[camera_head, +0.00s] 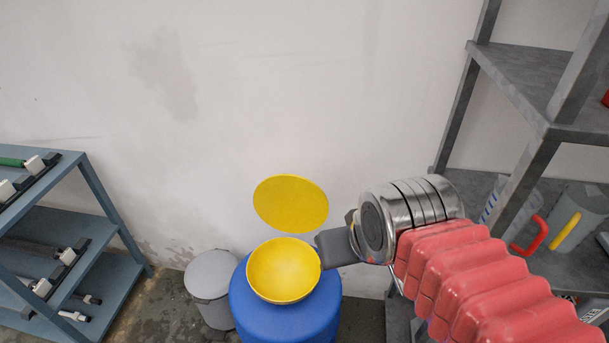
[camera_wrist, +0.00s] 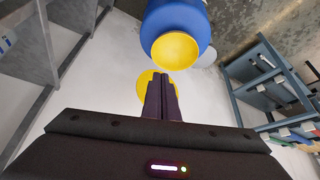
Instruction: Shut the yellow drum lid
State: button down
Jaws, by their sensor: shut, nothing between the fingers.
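The yellow lid (camera_head: 290,203) is a round disc standing raised behind the yellow bowl-shaped opening (camera_head: 283,270) on top of the blue drum (camera_head: 285,318). My gripper (camera_head: 322,250) is shut and empty, at the right of the bowl and below the lid's lower right edge in the head view. In the wrist view, my shut fingers (camera_wrist: 161,76) cover part of the lid (camera_wrist: 144,84), and the bowl (camera_wrist: 175,50) on the blue drum (camera_wrist: 205,30) shows beyond the fingertips. I cannot tell whether the fingers touch the lid or rim.
A grey bin (camera_head: 210,283) stands left of the drum. A blue shelf (camera_head: 75,215) with tools is at the far left. A grey metal rack (camera_head: 515,80) holding containers is at the right. The pale wall (camera_head: 200,120) lies behind the drum.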

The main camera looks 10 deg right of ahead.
jog(key=w+d+r+m+h, duration=0.1)
jog(key=w+d+r+m, duration=0.1)
jog(key=w, duration=2)
jog(key=w+f, duration=0.3)
jog(key=w, duration=0.3)
jog(key=w+f+m, duration=0.1)
jog(key=w+f, duration=0.3)
jog(key=w, duration=0.3)
jog(key=w+f+m+h, duration=0.1)
jog(key=w+f, duration=0.3)
jog(key=w, duration=0.3)
jog(key=shift+w+d+g, duration=0.2)
jog(key=shift+d+g, duration=0.05)
jog(key=shift+g, duration=0.05)
jog(key=shift+f, duration=0.1)
